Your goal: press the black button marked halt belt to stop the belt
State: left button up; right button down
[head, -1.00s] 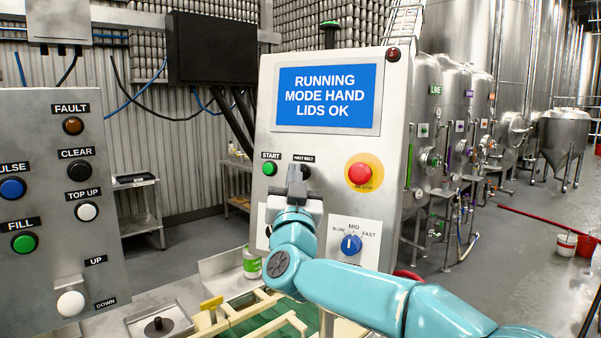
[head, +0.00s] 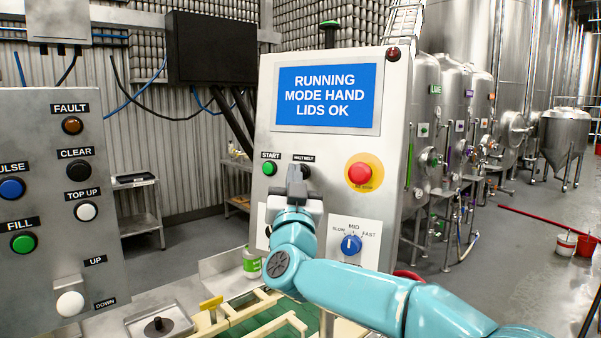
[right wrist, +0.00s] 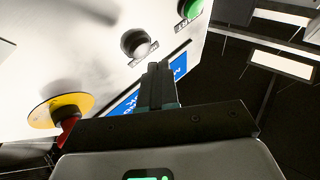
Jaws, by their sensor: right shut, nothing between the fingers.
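The black halt belt button (head: 306,171) is on the steel panel, below its black label and right of the green start button (head: 268,168). My right gripper (head: 294,172) is shut and empty in front of it, partly covering the button. In the right wrist view the fingertips (right wrist: 158,68) are beside the round dark button (right wrist: 135,43), seen upside down; I cannot tell whether they touch it. The blue screen (head: 329,96) reads RUNNING, MODE HAND, LIDS OK. My left gripper is not in view.
A red stop button on yellow (head: 361,174) is to the right of the halt belt button. A blue speed knob (head: 351,245) is below. Another button panel (head: 45,165) stands at the left.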

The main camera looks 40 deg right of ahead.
dwell(0.4)
jog(key=shift+w+d+f, duration=0.1)
jog(key=shift+w+d, duration=0.15)
jog(key=shift+d, duration=0.15)
jog(key=shift+w+d, duration=0.15)
jog(key=shift+d, duration=0.2)
dwell(0.6)
jog(key=shift+a, duration=0.1)
dwell(0.3)
jog(key=shift+s+a+b, duration=0.35)
jog(key=shift+a+b, duration=0.1)
jog(key=shift+a, duration=0.2)
jog(key=shift+s+a+r+b, duration=0.15)
jog(key=shift+s+a, duration=0.25)
jog(key=shift+a, duration=0.35)
jog(key=shift+s+a+r+b, duration=0.1)
jog(key=shift+s+a+r, duration=0.2)
jog(key=shift+a, duration=0.4)
jog(key=shift+s+a+r+b, duration=0.1)
jog(key=shift+s+a, duration=0.35)
jog(key=shift+a, duration=0.3)
